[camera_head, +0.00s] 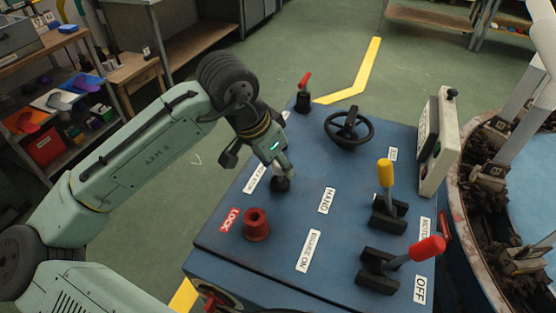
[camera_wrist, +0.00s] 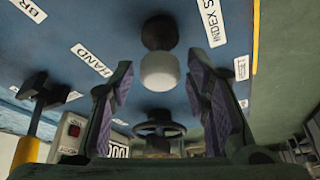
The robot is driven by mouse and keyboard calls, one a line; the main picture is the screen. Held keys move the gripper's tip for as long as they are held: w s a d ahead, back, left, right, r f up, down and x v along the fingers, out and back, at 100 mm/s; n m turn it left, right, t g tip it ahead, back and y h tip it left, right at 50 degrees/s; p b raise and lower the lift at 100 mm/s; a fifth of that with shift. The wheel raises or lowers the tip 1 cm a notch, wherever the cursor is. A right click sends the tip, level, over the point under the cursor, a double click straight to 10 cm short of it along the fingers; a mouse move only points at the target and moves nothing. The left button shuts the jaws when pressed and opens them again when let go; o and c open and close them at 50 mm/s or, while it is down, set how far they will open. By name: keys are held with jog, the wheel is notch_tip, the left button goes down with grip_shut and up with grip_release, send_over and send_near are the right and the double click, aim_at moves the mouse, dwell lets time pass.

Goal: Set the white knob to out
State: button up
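The white knob (camera_wrist: 160,72) stands on a black round base (camera_wrist: 159,32) in the wrist view. In the head view its base (camera_head: 280,185) shows at the left side of the blue panel, with the knob mostly hidden by my gripper (camera_head: 284,168). My gripper is open in the wrist view, with one purple-padded finger on each side of the knob and visible gaps between. A white label starting "INDEX S" (camera_wrist: 211,22) lies beside the base. A label by the knob in the head view (camera_head: 257,178) is partly covered and hard to read.
The blue panel (camera_head: 310,170) also carries a red knob (camera_head: 257,224) by a LOCK label, a black handwheel (camera_head: 349,128), a yellow lever (camera_head: 385,173), a red lever (camera_head: 427,248) and a small red-handled valve (camera_head: 303,90). A grey control box (camera_head: 439,143) stands at the right edge.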

grip_shut()
dwell(0.3)
notch_tip(320, 180, up, 3)
jog(key=p, duration=0.2)
jog(key=shift+r+p, duration=0.1)
jog(key=shift+p, duration=0.2)
jog(key=shift+w, duration=0.1)
jog(key=shift+o, duration=1.3)
grip_release()
